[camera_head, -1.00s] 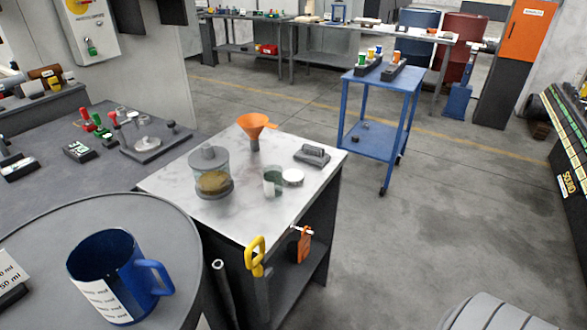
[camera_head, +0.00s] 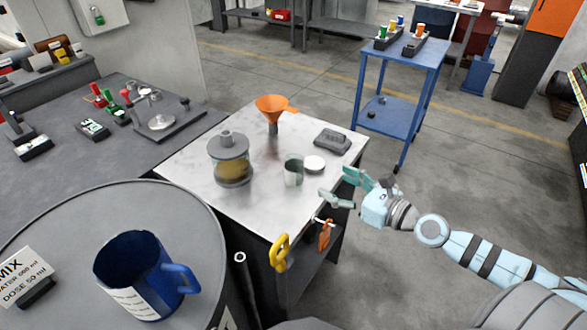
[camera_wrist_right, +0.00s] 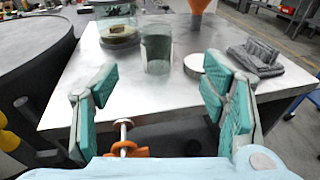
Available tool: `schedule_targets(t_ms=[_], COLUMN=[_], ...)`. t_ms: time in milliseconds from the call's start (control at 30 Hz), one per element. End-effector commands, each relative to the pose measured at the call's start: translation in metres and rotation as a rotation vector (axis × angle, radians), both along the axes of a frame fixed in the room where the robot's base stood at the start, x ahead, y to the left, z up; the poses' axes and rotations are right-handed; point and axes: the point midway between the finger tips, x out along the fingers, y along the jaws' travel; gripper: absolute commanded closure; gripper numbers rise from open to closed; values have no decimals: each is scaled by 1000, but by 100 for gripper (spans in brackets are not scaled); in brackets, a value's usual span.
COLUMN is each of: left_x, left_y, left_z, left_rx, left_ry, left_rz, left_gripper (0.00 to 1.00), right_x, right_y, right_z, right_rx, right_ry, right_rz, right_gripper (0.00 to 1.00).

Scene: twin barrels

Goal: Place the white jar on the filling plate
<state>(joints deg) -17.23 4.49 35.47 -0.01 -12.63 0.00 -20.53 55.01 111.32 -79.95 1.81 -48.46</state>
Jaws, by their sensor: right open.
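A small translucent, whitish jar (camera_head: 293,172) stands upright and open on the pale marbled table; it also shows in the right wrist view (camera_wrist_right: 157,52). A round white lid (camera_head: 314,163) lies beside it, also in the right wrist view (camera_wrist_right: 194,66). My right gripper (camera_head: 338,188) is open and empty at the table's front right edge, apart from the jar. In the right wrist view its spread teal fingers (camera_wrist_right: 160,98) frame the jar, which stands beyond them. A grey plate with a round disc (camera_head: 160,124) lies on the dark bench; I cannot tell if it is the filling plate. My left gripper is out of view.
A lidded glass container (camera_head: 230,162), an orange funnel (camera_head: 272,106) and a grey block (camera_head: 333,141) share the table. Yellow (camera_head: 279,252) and orange (camera_head: 325,236) handles hang at its front edge. A blue mug (camera_head: 133,268) stands on the round drum top (camera_head: 200,215).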

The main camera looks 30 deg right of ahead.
Motion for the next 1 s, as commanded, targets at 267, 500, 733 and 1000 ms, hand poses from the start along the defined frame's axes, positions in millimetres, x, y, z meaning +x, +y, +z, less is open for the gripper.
schedule_targets(t_ms=[267,500,733,1000], left_x=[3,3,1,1], left_y=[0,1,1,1], left_z=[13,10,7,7], left_rx=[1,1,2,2], left_ry=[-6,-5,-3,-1], left_rz=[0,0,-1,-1], left_gripper=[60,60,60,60], right_x=[56,89,128,133], right_y=[22,35,51,53], right_z=[-4,-9,-8,-8], right_rx=[-12,-15,-15,-17], right_ry=[-15,-11,-9,-8], right_rz=[7,9,9,9], right_gripper=[33,33,33,36])
